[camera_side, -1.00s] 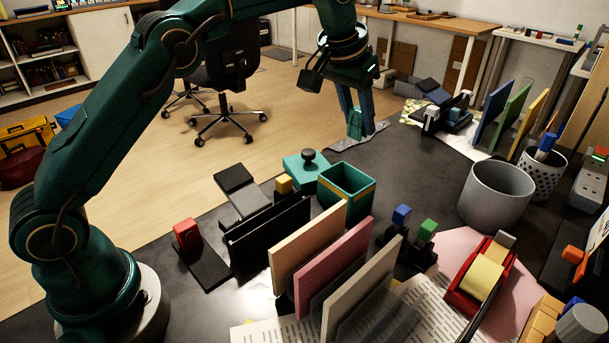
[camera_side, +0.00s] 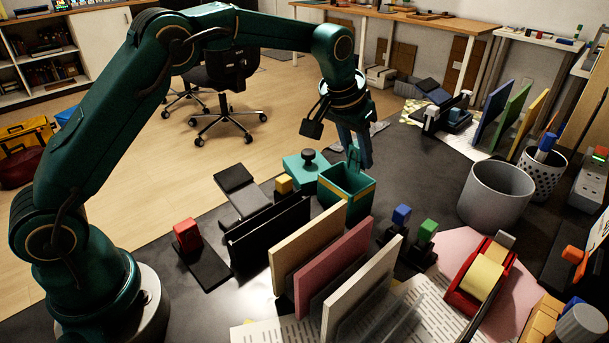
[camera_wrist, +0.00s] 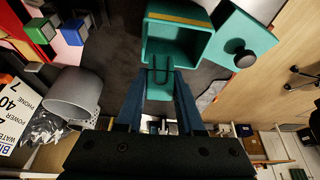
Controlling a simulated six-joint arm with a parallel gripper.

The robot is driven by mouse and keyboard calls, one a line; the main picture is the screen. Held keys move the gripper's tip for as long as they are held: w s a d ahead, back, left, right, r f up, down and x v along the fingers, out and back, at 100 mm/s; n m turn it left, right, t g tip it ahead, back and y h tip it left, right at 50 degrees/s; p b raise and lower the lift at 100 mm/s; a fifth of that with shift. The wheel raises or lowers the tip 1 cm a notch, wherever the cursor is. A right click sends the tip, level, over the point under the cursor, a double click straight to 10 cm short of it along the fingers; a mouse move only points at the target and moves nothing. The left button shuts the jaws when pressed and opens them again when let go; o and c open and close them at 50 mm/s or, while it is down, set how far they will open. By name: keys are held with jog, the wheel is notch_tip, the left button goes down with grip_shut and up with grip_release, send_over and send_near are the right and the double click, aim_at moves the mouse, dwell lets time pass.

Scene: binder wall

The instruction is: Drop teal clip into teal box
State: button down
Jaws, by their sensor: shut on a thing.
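The teal box (camera_side: 346,190) is an open-topped square box with a yellow band, standing on the dark desk in the side view. It also shows at the top of the wrist view (camera_wrist: 175,57). My gripper (camera_side: 360,163) points down at the box's far rim, its fingers partly beyond the box. In the wrist view my gripper (camera_wrist: 160,95) is shut on the teal clip (camera_wrist: 159,85), whose dark wire loop overlaps the box's near edge. The clip (camera_side: 353,156) shows between the fingers in the side view, at or just above the rim. I cannot tell whether it touches the box.
A teal lid with a black knob (camera_side: 308,165) lies left of the box. Upright binders (camera_side: 308,245) stand close in front. A grey cup (camera_side: 496,194) stands to the right. Small blue and green blocks (camera_side: 402,215) are front right. Dark desk right of the box is clear.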

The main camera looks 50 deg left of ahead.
jog(key=shift+c, duration=2.2)
grip_release()
